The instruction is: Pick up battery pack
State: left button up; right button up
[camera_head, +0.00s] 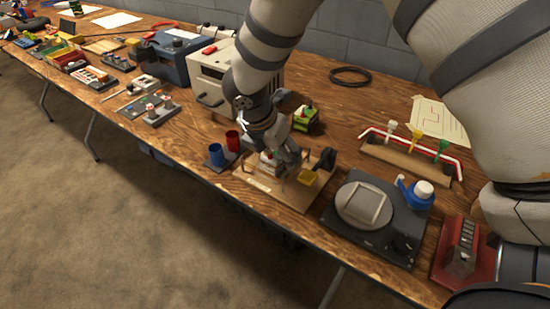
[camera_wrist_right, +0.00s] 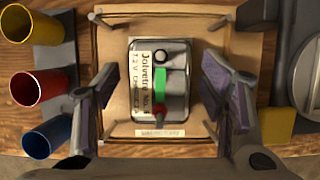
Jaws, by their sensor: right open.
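The battery pack (camera_wrist_right: 160,85) is a grey box with a pale printed label, a green part and a red knob on top. It sits upright on a wooden board (camera_wrist_right: 215,30) with thin corner posts. In the head view the pack (camera_head: 268,160) is partly hidden by my gripper. My right gripper (camera_wrist_right: 162,98) is open, with one finger on each side of the pack and a gap to each. It also shows in the head view (camera_head: 280,164), low over the board. My left gripper is not in view.
Red (camera_head: 233,140) and blue (camera_head: 216,155) cups stand left of the board. A green-sided block (camera_head: 306,118) is behind it. A dark scale-like device (camera_head: 375,232) stands to the right. A beige box (camera_head: 210,72) is behind left.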

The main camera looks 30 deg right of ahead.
jog(key=shift+r, duration=0.1)
grip_shut()
